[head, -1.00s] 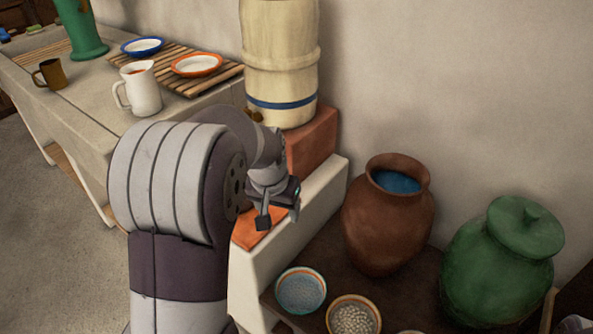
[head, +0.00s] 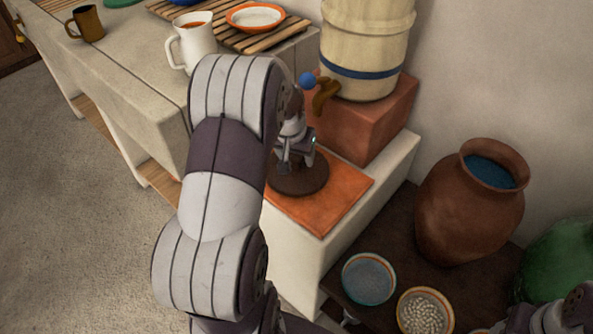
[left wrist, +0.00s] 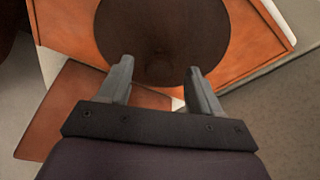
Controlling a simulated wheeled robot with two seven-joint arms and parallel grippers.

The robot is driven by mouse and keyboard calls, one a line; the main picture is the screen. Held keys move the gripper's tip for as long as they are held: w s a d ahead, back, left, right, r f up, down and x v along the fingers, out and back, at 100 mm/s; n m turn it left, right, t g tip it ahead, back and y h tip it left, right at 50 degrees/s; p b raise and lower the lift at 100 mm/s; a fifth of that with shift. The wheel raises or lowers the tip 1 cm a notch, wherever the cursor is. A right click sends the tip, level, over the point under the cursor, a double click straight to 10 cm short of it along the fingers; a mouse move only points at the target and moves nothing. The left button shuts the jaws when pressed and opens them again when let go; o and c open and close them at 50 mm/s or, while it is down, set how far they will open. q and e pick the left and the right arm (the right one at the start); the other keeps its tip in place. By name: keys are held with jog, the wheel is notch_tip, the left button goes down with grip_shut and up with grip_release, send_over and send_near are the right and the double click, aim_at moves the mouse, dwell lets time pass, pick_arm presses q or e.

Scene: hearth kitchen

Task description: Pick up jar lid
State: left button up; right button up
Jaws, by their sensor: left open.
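A round, dark brown disc, which looks like the jar lid (head: 306,184), lies on an orange tile (head: 345,193) on the white ledge. My left gripper (head: 296,158) is open and empty over the disc's far side in the head view, hiding part of it. In the left wrist view the disc (left wrist: 160,42) fills the top middle, just beyond the open fingertips (left wrist: 158,75). I cannot tell the height gap between fingers and disc. Part of my right arm shows at the bottom right; its jaws are not visible.
A cream barrel (head: 366,45) with a wooden tap (head: 326,95) stands on a red block (head: 365,125) just behind. A brown water jar (head: 468,215), a green jar (head: 562,262) and two bowls (head: 369,278) (head: 425,312) stand at the right. A white jug (head: 197,42) is on the counter.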

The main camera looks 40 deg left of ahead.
pick_arm(q)
jog(key=shift+d+r, duration=0.1)
grip_shut()
